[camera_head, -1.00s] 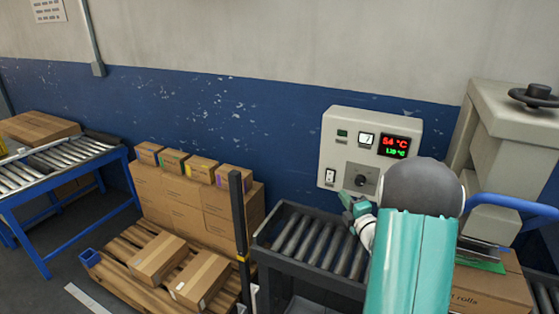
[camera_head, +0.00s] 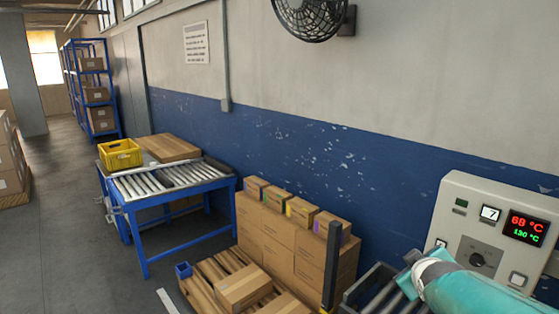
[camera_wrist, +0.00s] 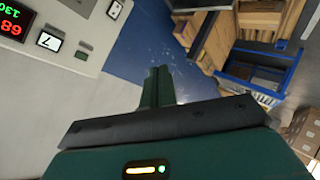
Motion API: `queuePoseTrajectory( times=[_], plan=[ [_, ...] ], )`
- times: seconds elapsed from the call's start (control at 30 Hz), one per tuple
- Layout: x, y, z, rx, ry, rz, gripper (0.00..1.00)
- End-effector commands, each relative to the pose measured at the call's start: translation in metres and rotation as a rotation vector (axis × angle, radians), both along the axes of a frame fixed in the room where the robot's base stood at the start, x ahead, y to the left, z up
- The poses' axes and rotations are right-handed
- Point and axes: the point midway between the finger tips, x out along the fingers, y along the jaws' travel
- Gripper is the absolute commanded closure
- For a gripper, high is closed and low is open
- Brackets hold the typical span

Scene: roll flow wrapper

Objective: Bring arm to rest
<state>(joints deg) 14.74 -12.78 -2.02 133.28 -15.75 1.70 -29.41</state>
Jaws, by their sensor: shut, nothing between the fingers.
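My teal arm shows at the lower right of the head view, with my gripper (camera_head: 412,258) at its far end, in front of the control panel (camera_head: 465,215). In the wrist view my gripper (camera_wrist: 157,85) points away from the camera with its green fingers together and nothing between them. The panel also shows in the wrist view (camera_wrist: 85,30) at the upper left, apart from the fingers. Its display reads 68 °C in red and 130 °C in green, and a small window shows 7.
A dark roller conveyor (camera_head: 350,298) lies below the panel. Left of it, stacked cartons (camera_head: 280,240) and a wooden pallet (camera_head: 215,285) stand by a black post (camera_head: 332,265). A blue roller table (camera_head: 150,220) carries a yellow crate (camera_head: 120,154).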

Motion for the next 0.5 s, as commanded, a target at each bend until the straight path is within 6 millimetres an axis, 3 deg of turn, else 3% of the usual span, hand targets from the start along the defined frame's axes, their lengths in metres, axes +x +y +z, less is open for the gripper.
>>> queuePoseTrajectory(
  times=[0.03, 0.3, 0.5],
  plan=[
    [-0.016, 0.017, 0.006, 0.06, 0.02, -0.022, 1.0],
    [-0.121, 0.098, 0.002, 0.407, 0.219, -0.183, 1.0],
    [-0.187, 0.136, -0.006, 0.566, 0.36, -0.27, 1.0]
  ],
)
